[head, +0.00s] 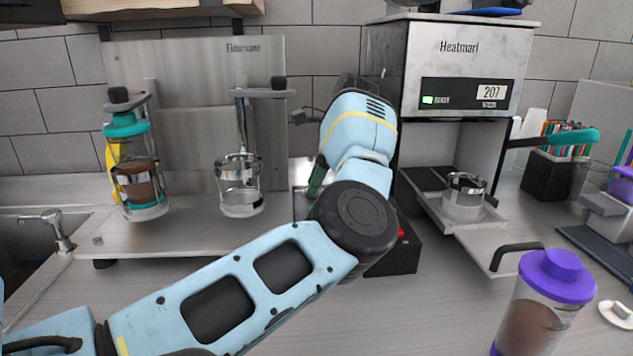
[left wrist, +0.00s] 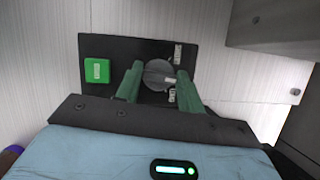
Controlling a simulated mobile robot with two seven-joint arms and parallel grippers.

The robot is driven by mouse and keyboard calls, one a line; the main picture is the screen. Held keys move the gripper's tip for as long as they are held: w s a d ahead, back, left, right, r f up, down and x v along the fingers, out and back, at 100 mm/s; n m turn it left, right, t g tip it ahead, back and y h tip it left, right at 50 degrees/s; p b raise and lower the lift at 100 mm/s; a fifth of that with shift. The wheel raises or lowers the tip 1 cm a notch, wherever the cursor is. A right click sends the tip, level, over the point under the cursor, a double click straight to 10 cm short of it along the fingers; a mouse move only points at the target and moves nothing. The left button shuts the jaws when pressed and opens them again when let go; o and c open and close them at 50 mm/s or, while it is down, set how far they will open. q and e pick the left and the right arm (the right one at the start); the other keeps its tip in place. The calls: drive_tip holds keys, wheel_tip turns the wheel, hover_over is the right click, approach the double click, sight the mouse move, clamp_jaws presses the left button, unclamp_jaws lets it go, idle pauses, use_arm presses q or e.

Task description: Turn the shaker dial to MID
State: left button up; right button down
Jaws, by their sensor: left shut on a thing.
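The shaker dial (left wrist: 157,73) is a round grey knob on a black panel (left wrist: 112,52) in the left wrist view. Small white labels stand beside it, too small to read, so I cannot tell its setting. My left gripper (left wrist: 158,84) has its green fingers on either side of the dial and is shut on it. In the head view my left arm hides most of the gripper; a green finger (head: 318,178) shows. The black control box (head: 405,252) is partly hidden behind my arm. My right gripper is not in view.
A green button (left wrist: 96,71) sits beside the dial. The Heatmarl sealer (head: 455,60) stands at the right with a clear cup (head: 464,195). A purple-lidded cup (head: 557,276) stands at front right.

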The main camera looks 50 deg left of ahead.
use_arm(q)
drive_tip(key=shift+n, duration=0.6)
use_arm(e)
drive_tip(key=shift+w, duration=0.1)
use_arm(q)
drive_tip(key=o, duration=1)
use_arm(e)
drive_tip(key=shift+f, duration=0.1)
use_arm(q)
drive_tip(key=shift+w+r, duration=0.2)
drive_tip(key=shift+r, duration=0.2)
drive_tip(key=v, duration=0.4)
drive_tip(key=shift+r, duration=0.3)
drive_tip(key=shift+p+v, duration=0.7)
drive_tip(key=shift+v, duration=0.5)
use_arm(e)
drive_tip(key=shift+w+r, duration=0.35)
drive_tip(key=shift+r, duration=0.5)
